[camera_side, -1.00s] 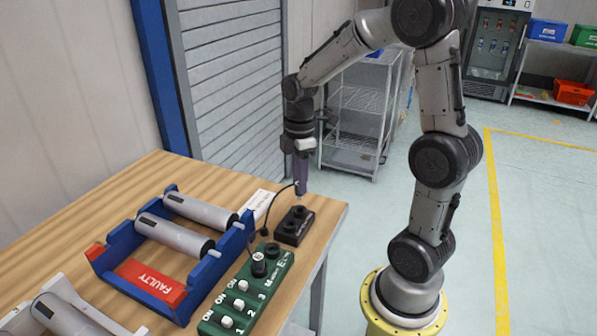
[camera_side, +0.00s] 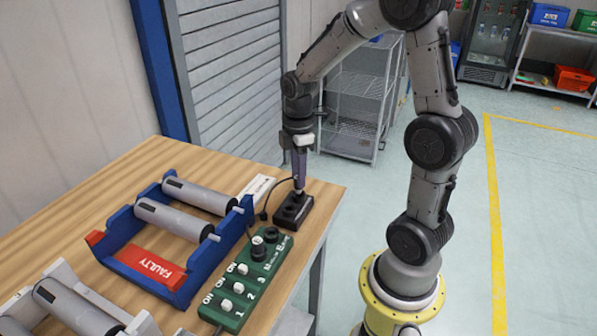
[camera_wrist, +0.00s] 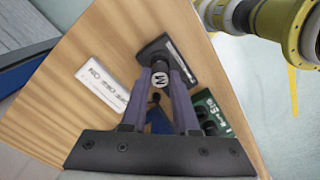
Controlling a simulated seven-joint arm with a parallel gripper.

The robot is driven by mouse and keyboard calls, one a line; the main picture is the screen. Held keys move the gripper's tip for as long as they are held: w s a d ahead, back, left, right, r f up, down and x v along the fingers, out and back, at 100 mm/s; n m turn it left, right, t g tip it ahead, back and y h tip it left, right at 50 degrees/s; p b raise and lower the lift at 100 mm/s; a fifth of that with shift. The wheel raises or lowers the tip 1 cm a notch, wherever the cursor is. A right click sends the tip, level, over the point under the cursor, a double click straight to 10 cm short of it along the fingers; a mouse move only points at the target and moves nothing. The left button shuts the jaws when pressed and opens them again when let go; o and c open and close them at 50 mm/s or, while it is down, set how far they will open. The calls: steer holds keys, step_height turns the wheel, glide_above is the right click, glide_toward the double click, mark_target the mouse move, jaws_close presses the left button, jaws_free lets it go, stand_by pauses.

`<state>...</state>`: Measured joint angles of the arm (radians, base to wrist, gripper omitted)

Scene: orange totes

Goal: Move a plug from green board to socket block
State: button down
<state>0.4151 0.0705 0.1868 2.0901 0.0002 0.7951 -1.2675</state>
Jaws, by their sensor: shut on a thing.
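My gripper (camera_side: 299,184) is shut on a plug (camera_wrist: 161,82), whose round end marked M shows between the fingers in the wrist view. A thin dark cable runs down from the gripper to the table. The gripper points down over the far end of the black socket block (camera_side: 291,213). The plug's lower end is at or just above the block's far socket; whether it is inside I cannot tell. The green board (camera_side: 243,283) lies nearer the camera, with another plug (camera_side: 257,248) standing in it, an empty-looking round socket beside that, and several white switches.
A blue rack (camera_side: 195,270) with grey cylinders and a red FAULTY label (camera_side: 152,264) stands left of the green board. A white label (camera_side: 258,188) lies beside the block. The table's right edge is close to the block.

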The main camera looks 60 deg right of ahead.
steer(key=shift+f, duration=1)
stand_by(0.4)
steer(key=c, duration=0.6)
jaws_free()
step_height(320, 180, up, 14)
steer(key=shift+a, duration=0.1)
